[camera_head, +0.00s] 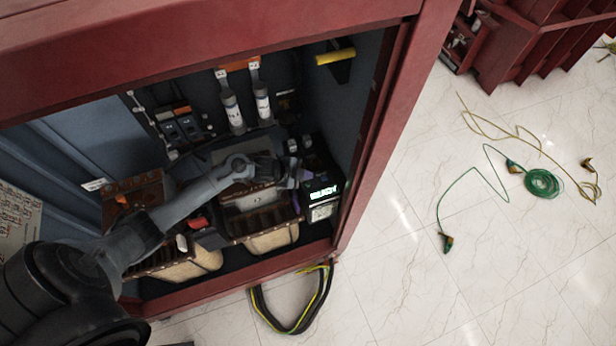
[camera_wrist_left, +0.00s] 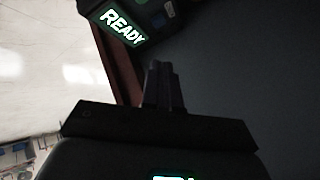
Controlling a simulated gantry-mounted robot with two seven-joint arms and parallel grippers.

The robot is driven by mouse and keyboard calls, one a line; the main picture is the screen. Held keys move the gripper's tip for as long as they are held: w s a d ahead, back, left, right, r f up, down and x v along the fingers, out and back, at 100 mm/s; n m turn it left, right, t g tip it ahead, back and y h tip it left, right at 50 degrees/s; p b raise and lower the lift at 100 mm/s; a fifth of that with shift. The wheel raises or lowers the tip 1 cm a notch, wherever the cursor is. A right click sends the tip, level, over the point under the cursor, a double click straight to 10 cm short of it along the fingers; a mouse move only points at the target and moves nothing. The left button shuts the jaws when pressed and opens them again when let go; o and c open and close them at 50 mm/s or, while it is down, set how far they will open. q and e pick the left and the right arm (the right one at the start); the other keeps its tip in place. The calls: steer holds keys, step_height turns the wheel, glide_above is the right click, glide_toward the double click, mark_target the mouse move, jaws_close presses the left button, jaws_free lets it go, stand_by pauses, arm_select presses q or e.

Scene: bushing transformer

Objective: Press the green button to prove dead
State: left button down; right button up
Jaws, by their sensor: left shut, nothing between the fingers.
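A dark tester box (camera_head: 322,193) with a lit green display stands at the right inside the cabinet. In the left wrist view its display (camera_wrist_left: 123,27) reads READY, at the top left. I cannot make out a green button in either view. My left arm reaches into the cabinet, and my left gripper (camera_head: 288,180) is just left of the box. In the left wrist view my left gripper (camera_wrist_left: 161,72) is shut and empty, with its fingertips below and right of the box. I cannot tell whether it touches anything. My right gripper is not in view.
The red cabinet frame (camera_head: 378,140) bounds the space at the right and below. White tubes (camera_head: 263,103) and a yellow handle (camera_head: 336,56) are behind. Cables (camera_head: 290,326) and a green coil (camera_head: 542,183) lie on the floor.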

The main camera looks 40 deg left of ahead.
arm_select(q)
steer(key=shift+w+a+r+p, duration=0.15)
steer(key=shift+w+a+r, duration=0.2)
steer(key=shift+r, duration=0.2)
steer(key=shift+w+a+r+p, duration=0.15)
steer(key=shift+w+a+r, duration=0.15)
steer(key=shift+r, duration=0.25)
steer(key=shift+f, duration=0.15)
steer(key=b, duration=0.7)
glide_above(306, 186)
step_height(306, 186, down, 7)
steer(key=shift+a+r, duration=0.1)
steer(key=shift+r, duration=0.1)
steer(key=shift+f+b, duration=0.55)
steer(key=shift+f, duration=0.45)
steer(key=shift+f, duration=0.15)
steer(key=shift+f, duration=0.25)
